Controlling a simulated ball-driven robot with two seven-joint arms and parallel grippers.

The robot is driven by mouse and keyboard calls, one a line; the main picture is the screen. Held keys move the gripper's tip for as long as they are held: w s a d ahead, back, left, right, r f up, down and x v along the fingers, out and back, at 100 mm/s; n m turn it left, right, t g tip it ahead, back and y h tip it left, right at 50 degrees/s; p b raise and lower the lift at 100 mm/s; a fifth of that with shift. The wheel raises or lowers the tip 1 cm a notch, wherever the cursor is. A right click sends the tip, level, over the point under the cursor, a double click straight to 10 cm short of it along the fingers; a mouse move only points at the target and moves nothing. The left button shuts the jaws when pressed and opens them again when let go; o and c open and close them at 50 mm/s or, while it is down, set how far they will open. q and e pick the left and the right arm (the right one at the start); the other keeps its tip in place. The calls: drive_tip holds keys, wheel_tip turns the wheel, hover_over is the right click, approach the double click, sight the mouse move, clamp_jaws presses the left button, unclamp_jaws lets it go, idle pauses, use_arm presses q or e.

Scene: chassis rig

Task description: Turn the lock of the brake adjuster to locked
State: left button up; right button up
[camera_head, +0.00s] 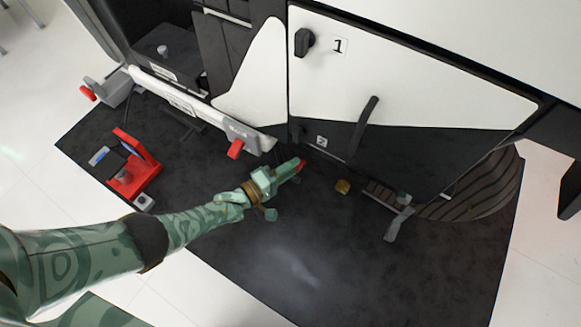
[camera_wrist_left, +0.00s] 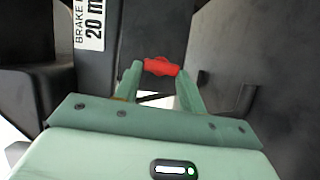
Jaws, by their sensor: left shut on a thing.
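The lock of the brake adjuster is a small red knob (camera_wrist_left: 160,67) in the left wrist view, seen between my fingertips. My left gripper (camera_wrist_left: 160,75) is shut on this red knob, with a green finger at each side. A white label reading "BRAKE" and "20 m" (camera_wrist_left: 90,25) is on the dark panel left of it. In the head view my left gripper (camera_head: 298,167) reaches in below the chassis's lower edge, with the red knob at its tips. The rest of the adjuster is hidden or too dark to tell. My right gripper is not in view.
A white and black panel marked 1 (camera_head: 340,46) with a black handle (camera_head: 363,127) is above right. A red stand (camera_head: 135,165) and a small yellow block (camera_head: 342,186) are on the dark mat (camera_head: 300,260).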

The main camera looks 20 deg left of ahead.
use_arm(q)
drive_tip(key=shift+f+n, duration=0.15)
drive_tip(key=shift+n, duration=0.35)
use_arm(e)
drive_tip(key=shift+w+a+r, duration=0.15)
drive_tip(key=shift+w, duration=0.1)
use_arm(q)
drive_tip(key=o, duration=1)
drive_tip(key=shift+s+a, duration=0.1)
drive_tip(key=p+v, duration=0.1)
drive_tip(key=v, duration=0.4)
drive_tip(key=p+v, duration=0.1)
drive_tip(key=v, duration=1)
drive_tip(key=shift+a+f+p, duration=0.1)
drive_tip(key=shift+f+p, duration=0.15)
drive_tip(key=shift+p, duration=0.15)
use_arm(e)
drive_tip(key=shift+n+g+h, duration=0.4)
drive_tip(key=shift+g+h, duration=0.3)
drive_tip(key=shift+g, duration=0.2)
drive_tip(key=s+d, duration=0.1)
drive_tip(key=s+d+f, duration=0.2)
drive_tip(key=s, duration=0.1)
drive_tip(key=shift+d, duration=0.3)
use_arm(q)
drive_tip(key=shift+s, duration=0.1)
